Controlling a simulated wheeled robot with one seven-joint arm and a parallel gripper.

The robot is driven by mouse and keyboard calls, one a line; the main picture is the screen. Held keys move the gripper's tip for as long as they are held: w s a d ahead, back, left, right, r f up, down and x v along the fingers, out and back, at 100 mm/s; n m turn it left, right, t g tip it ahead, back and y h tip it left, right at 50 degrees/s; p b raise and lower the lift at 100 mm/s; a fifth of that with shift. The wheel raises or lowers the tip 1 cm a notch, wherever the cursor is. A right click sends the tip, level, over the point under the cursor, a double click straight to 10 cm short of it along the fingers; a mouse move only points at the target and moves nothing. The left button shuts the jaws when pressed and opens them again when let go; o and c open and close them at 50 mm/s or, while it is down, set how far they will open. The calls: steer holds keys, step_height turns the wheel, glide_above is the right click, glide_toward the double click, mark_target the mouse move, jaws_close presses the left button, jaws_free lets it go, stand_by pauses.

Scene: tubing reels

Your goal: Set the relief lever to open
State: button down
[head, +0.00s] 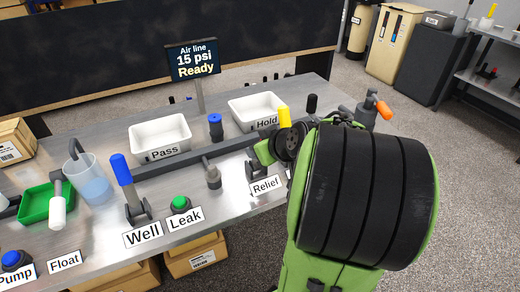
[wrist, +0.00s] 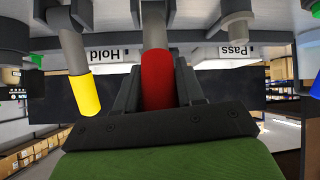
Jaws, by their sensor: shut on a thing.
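The lever at the Relief label (head: 266,185) is mostly hidden in the head view by my arm; only a dark base shows behind the label. In the wrist view, which is upside down, a red lever grip (wrist: 157,78) on a grey shaft stands between my fingers. My gripper (wrist: 158,92) is shut on this red grip. In the head view my green and black arm covers the right end of the bench, and the gripper's fingers cannot be made out. Open or closed markings for the lever do not show.
A yellow-handled lever (head: 284,117) stands close to my gripper. The blue Well lever (head: 122,170), green Leak button (head: 180,203) and grey knob (head: 212,175) are to the left. White Pass (head: 160,136) and Hold (head: 256,108) trays sit behind. The sign (head: 194,62) reads 15 psi, Ready.

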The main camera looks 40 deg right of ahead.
steer(key=shift+f, duration=0.1)
steer(key=c, duration=0.8)
jaws_free()
steer(key=shift+s, duration=0.1)
steer(key=p+v, duration=0.4)
steer(key=v, duration=1.1)
steer(key=shift+s+r, duration=0.25)
steer(key=shift+s, duration=0.05)
